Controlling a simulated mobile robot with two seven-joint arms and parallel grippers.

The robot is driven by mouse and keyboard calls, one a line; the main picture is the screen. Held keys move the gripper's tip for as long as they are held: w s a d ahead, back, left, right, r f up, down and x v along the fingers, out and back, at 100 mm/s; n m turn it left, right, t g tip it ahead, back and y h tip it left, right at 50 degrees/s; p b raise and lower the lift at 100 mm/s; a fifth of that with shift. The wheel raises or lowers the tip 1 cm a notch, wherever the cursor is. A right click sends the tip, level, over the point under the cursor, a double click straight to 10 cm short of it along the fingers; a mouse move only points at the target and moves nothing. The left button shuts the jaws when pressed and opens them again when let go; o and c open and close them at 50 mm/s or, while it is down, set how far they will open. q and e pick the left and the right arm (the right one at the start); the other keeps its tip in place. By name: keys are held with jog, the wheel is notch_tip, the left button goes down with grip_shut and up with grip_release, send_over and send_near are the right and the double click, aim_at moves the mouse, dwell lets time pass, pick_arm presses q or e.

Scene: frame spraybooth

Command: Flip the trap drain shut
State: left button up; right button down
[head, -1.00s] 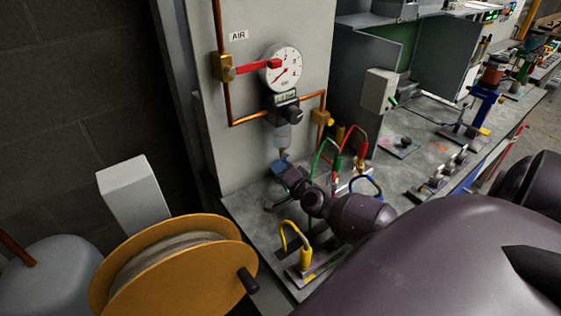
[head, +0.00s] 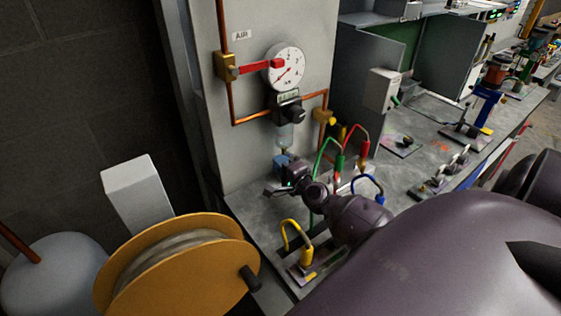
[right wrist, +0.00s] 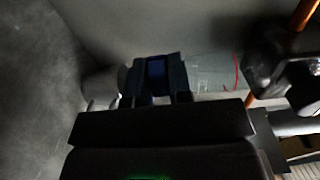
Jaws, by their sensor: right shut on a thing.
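The moisture trap's clear bowl (head: 285,137) hangs under the black regulator, below the round gauge. A small blue part, apparently the trap drain (head: 281,163), shows just below the bowl. My right gripper (head: 284,177) reaches up to it from the lower right. In the right wrist view the blue drain part (right wrist: 157,73) sits between the dark fingers of my right gripper (right wrist: 156,82), which is shut on it. The clear bowl (right wrist: 208,72), with a red line, is beside it to the right. The drain's exact angle is hidden by the fingers. My left gripper is not in view.
A red-handled valve (head: 262,67) and copper pipe (head: 229,105) are above on the grey panel (head: 260,20). An orange reel (head: 130,265) is at front left.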

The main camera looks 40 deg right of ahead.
jog(key=c, duration=1.3)
grip_release()
jog(key=shift+s, duration=0.1)
jog(key=s, duration=0.7)
jog(key=s+a+b, duration=0.1)
jog(key=s, duration=0.2)
jog(key=shift+s+a, duration=0.1)
jog(key=shift+s, duration=0.2)
